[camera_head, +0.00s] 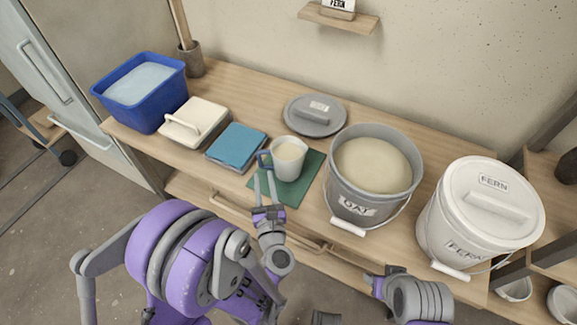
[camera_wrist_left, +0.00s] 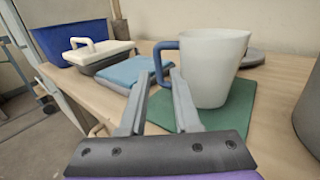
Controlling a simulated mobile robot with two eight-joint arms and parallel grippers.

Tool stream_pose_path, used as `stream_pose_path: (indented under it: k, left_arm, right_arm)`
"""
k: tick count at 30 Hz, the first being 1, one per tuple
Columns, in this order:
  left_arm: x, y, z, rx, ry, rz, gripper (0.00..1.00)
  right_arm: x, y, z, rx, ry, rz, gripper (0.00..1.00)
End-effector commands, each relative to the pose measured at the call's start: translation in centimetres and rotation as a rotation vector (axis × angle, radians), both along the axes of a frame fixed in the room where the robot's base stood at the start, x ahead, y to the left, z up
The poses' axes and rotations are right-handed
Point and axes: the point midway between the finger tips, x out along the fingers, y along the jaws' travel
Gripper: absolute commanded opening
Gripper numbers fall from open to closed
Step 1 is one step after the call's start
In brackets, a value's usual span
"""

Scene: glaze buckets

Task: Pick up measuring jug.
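The measuring jug (camera_head: 289,160) is white with a blue handle on its left side and pale contents. It stands upright on a green mat (camera_head: 298,192) on the wooden bench. In the left wrist view the jug (camera_wrist_left: 212,68) is just ahead, its blue handle (camera_wrist_left: 161,62) facing left. My left gripper (camera_head: 264,178) is open, its fingers pointing at the handle from the front. In the left wrist view the fingers of my left gripper (camera_wrist_left: 162,88) are apart with nothing between them, just short of the handle. My right gripper (camera_head: 372,283) is low before the bench's front; its fingers are hard to see.
A grey bucket marked OAT (camera_head: 348,203) stands right of the jug, and a lidded white FERN bucket (camera_head: 447,222) farther right. A grey lid (camera_head: 314,121) lies behind.

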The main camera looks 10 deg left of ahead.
Motion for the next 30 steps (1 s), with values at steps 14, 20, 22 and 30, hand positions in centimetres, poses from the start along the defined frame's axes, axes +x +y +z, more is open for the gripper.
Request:
stream_pose_path:
  k: [14,20,22,30]
  left_arm:
    - [4.8,2.1,-1.0,-0.061,-0.014,0.032,0.31]
    - [6.7,2.6,-1.3,-0.060,-0.014,0.032,0.31]
    - [7.8,2.8,-1.5,-0.059,-0.013,0.032,0.31]
    - [10.1,3.6,-1.4,-0.060,-0.013,0.030,0.31]
  right_arm:
    - [0.0,0.0,0.0,0.000,0.000,0.000,0.50]
    - [0.1,0.0,-0.2,0.000,0.001,0.000,0.50]
    - [0.1,0.0,-0.3,0.000,0.001,0.000,0.50]
    - [0.1,0.0,-0.4,0.000,0.001,0.000,0.50]
